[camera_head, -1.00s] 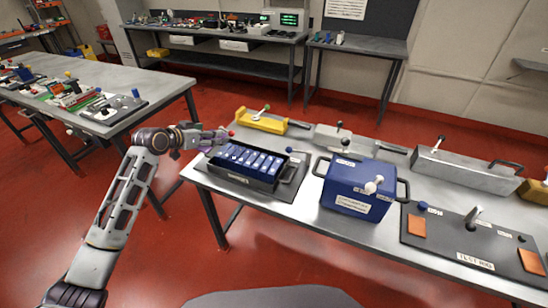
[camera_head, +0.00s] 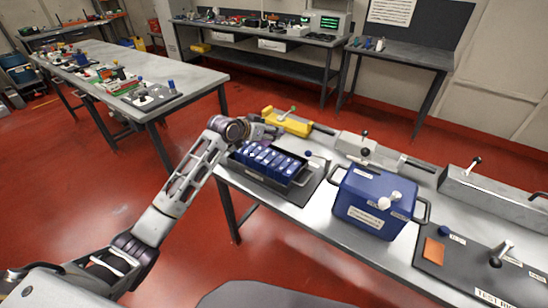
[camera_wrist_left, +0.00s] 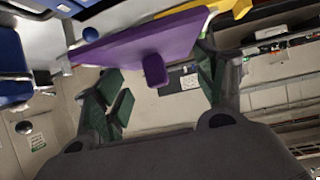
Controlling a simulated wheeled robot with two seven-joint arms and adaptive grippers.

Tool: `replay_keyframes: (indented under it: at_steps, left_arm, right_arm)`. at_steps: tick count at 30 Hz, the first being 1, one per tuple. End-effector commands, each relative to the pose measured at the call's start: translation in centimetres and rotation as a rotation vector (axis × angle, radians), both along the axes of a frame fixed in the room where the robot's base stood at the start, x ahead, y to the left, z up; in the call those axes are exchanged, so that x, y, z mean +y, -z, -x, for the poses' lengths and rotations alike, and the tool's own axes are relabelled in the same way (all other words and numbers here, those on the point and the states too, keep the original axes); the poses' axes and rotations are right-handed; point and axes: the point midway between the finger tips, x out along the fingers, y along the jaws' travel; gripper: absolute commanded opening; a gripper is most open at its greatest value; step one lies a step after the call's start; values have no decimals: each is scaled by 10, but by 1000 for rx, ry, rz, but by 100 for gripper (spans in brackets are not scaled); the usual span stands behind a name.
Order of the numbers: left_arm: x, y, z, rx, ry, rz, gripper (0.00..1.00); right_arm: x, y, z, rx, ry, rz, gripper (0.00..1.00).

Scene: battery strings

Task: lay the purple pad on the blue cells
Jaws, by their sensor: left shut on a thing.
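The blue cells (camera_head: 268,160) stand in a row in a black tray (camera_head: 262,178) at the near left of the grey workbench. My left gripper (camera_head: 268,131) is at the far side of the tray in the head view, partly hidden by its own wrist. In the left wrist view, the purple pad (camera_wrist_left: 145,45) lies across the dark green fingers of my left gripper (camera_wrist_left: 160,88), with a purple tab (camera_wrist_left: 155,70) between them. The gripper is shut on the pad. I cannot make out the pad in the head view. My right gripper is not in view.
A yellow tool (camera_head: 287,121) lies behind the tray. A blue box (camera_head: 368,196) with handles and white knobs stands right of the tray. A dark panel (camera_head: 470,265) lies farther right. Another table (camera_head: 195,82) with parts stands at the left, across red floor.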

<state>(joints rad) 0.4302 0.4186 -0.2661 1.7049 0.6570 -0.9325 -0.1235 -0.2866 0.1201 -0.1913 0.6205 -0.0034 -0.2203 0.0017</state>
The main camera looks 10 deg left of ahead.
Motion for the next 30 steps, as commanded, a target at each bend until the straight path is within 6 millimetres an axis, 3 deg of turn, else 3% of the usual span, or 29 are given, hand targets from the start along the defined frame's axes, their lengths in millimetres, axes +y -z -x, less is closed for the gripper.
replay_keyframes:
  at_steps: [8, 19, 30]
  left_arm:
    - [6, 2, -1, -1, -50, 0, 46]
    - [6, 3, 0, 0, -94, 0, 46]
    - [6, 4, 0, 0, -96, 0, 46]
  right_arm:
    - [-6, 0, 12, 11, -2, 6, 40]
    - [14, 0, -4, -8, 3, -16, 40]
    - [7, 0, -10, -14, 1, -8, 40]
